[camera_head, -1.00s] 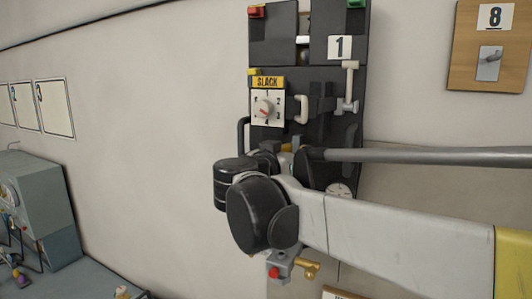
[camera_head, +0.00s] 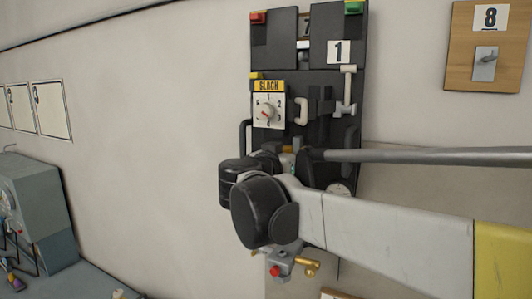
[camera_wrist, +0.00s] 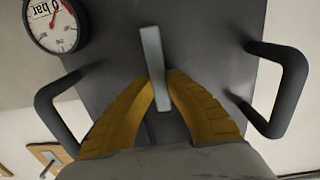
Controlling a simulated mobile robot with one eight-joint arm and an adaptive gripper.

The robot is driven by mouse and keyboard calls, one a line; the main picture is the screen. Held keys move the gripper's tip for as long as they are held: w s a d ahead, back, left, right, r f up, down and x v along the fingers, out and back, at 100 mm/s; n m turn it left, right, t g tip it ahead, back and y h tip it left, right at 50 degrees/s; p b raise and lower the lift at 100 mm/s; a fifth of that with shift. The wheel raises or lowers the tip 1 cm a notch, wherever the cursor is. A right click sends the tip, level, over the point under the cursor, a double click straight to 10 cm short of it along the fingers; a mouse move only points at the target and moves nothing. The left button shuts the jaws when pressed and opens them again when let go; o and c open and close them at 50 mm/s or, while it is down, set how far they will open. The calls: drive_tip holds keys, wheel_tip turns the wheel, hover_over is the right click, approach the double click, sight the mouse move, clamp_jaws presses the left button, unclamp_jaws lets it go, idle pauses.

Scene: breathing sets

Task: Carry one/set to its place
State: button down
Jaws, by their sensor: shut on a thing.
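The set numbered 1 is a tall dark panel (camera_head: 276,45) in front of the wall in the head view. It carries a SLACK dial (camera_head: 267,111), a red block, a green block and pale handles. My arm covers its lower middle. In the wrist view the dark panel (camera_wrist: 210,40) fills the middle, with a gauge (camera_wrist: 55,24) marked 0 bar and a black handle on each side. My gripper (camera_wrist: 161,88) has its yellow fingers shut on a grey bar (camera_wrist: 153,58) of the set. The fingers are hidden in the head view.
A wooden board numbered 8 (camera_head: 464,65) with a grey holder is on the wall at right. A number 7 shows through the panel's top gap. A grey machine (camera_head: 35,205) stands on a bench at lower left. Posters (camera_head: 51,110) hang above it. Bare wall lies between.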

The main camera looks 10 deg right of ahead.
drive_tip(key=shift+f+b, duration=0.5)
drive_tip(key=shift+f, duration=0.2)
idle(0.6)
